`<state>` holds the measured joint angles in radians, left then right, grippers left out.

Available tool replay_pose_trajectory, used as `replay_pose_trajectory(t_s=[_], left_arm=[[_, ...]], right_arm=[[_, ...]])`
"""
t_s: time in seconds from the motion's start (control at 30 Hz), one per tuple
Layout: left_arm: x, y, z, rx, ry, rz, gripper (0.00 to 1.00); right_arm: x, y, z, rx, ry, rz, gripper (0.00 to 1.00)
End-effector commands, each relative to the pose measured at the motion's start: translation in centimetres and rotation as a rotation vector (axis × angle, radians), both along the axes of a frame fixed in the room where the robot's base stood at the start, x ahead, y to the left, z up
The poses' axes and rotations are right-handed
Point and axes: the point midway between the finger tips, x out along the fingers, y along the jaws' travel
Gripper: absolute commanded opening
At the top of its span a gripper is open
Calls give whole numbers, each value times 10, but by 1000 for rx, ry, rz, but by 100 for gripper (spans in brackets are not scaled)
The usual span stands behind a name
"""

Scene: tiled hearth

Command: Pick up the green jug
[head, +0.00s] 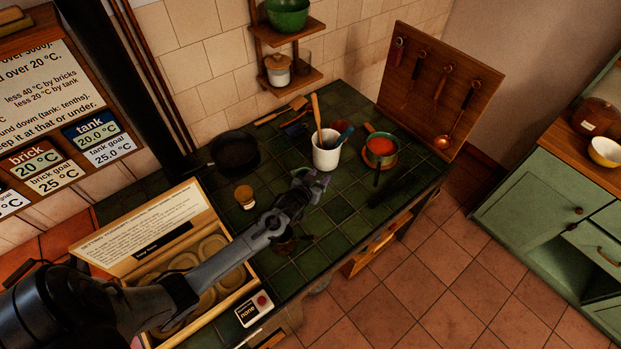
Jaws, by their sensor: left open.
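My left arm reaches in from the lower left over the dark green tiled counter (335,213). My left gripper (316,181) is open, in front of the white utensil crock as seen from the head. A small patch of green shows just behind its fingers; it may be part of the green jug, but the gripper covers most of it. I cannot tell whether the fingers touch anything. No jug shows clearly elsewhere. My right gripper is out of view.
The white crock (326,155) holds several utensils. A green pan (381,146) of orange-red food stands to its right. A black skillet (235,152) and a small jar (245,196) are to the left. A wooden box (232,300) lies under my arm.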

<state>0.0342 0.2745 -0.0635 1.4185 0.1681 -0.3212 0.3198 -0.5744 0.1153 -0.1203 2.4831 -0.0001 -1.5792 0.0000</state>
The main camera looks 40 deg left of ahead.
Motion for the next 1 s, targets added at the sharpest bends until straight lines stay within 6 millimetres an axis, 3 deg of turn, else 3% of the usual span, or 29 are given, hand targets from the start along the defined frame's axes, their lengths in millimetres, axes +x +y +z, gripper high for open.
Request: replay_pose_trajectory(t_s=[0.03, 0.53, 0.77, 1.0], left_arm=[[-2, -1, -16, 0, 5, 0, 44], [-1, 0, -79, 0, 5, 0, 44], [1, 0, -91, 0, 4, 0, 44], [20, 5, -99, 0, 3, 0, 44]], right_arm=[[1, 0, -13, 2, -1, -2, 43], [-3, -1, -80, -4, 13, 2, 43], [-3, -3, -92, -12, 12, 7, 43], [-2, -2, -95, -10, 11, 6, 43]])
